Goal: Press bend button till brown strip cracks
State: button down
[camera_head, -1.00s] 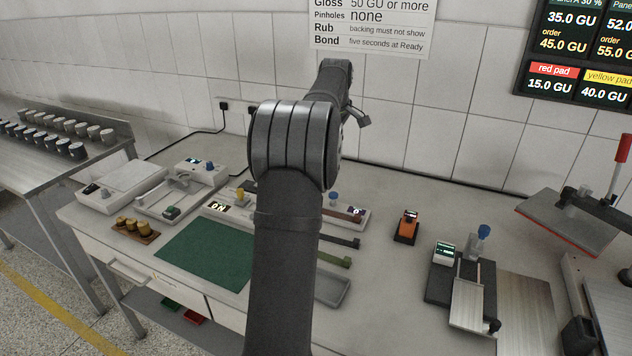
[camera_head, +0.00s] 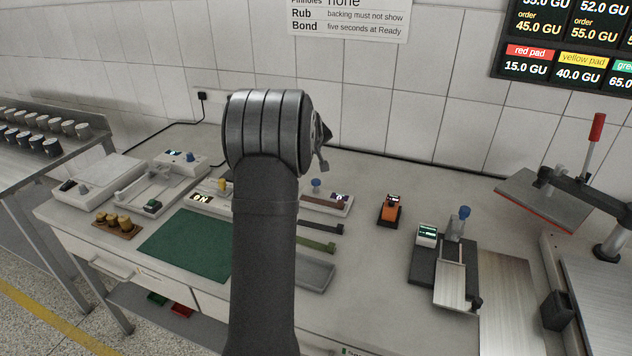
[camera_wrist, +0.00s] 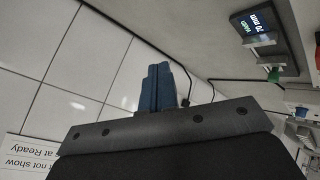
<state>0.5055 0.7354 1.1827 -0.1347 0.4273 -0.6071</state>
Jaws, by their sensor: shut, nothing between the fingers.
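A brown strip (camera_head: 324,203) lies across a pale bench device, its left end hidden behind my arm. The device has a blue knob (camera_head: 316,185) and a small lit display (camera_head: 341,197). I cannot tell which part is the bend button, and no crack is discernible at this size. My gripper (camera_wrist: 157,88) shows in the wrist view as blue fingers shut together, empty, in front of the tiled wall. In the head view my arm's elbow hides most of what lies beyond it, so the gripper's distance from the device is unclear.
A green strip (camera_head: 316,245) and a grey tray (camera_head: 314,274) lie near the arm. An orange device (camera_head: 389,209) stands to the right, with a dark device (camera_head: 437,262) beyond it. A green mat (camera_head: 187,247) lies left. Bare bench surrounds the orange device.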

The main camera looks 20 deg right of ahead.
aim_at(317, 180)
jog(key=shift+f, duration=4.45)
jog(key=shift+f, duration=0.1)
jog(key=shift+f, duration=0.3)
jog(key=shift+f, duration=0.95)
jog(key=shift+r, duration=1.35)
jog(key=shift+r, duration=2.55)
